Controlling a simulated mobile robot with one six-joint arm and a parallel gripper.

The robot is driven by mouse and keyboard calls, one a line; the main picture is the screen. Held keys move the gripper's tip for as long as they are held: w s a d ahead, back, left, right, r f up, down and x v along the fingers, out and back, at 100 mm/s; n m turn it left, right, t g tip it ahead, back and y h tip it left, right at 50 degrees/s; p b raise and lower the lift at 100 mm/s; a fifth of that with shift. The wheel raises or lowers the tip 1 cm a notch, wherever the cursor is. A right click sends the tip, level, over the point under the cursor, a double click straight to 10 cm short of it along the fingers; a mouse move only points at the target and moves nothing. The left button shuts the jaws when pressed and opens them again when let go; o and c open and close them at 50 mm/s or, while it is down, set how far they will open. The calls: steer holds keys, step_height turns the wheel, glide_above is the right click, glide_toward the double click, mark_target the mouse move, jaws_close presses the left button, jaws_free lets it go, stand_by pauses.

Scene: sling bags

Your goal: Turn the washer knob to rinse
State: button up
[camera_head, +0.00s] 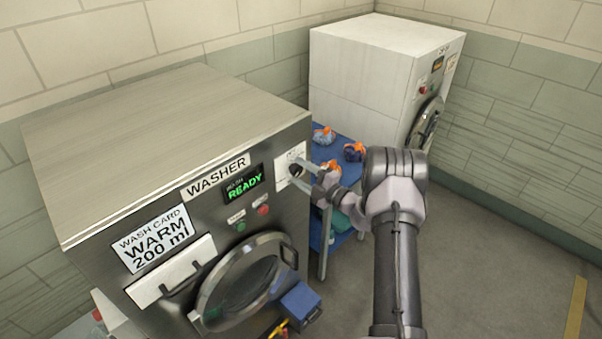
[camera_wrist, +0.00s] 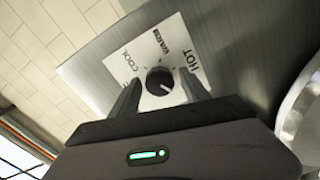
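The washer (camera_head: 190,210) is a grey metal machine with a green READY display (camera_head: 243,185). The round black knob (camera_wrist: 159,80) sits on a white dial plate (camera_wrist: 150,54) at the front panel's right end. The wrist view shows COOL, WARM and HOT on the plate; another label by the left finger is partly hidden, and I read no "rinse". A small light mark shows at the knob's lower right. My gripper (camera_wrist: 158,78) is open, with one finger on each side of the knob and visible gaps between. It also shows at the plate in the head view (camera_head: 300,174).
Below the panel are a drawer (camera_head: 172,272), a round door (camera_head: 245,282) and small green and red buttons (camera_head: 263,210). A blue shelf cart (camera_head: 345,135) with orange-and-blue bundles stands right of the washer, before a white machine (camera_head: 360,75).

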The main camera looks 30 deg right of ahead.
steer(key=shift+s, duration=0.1)
steer(key=v, duration=1.7)
steer(key=shift+s, duration=0.1)
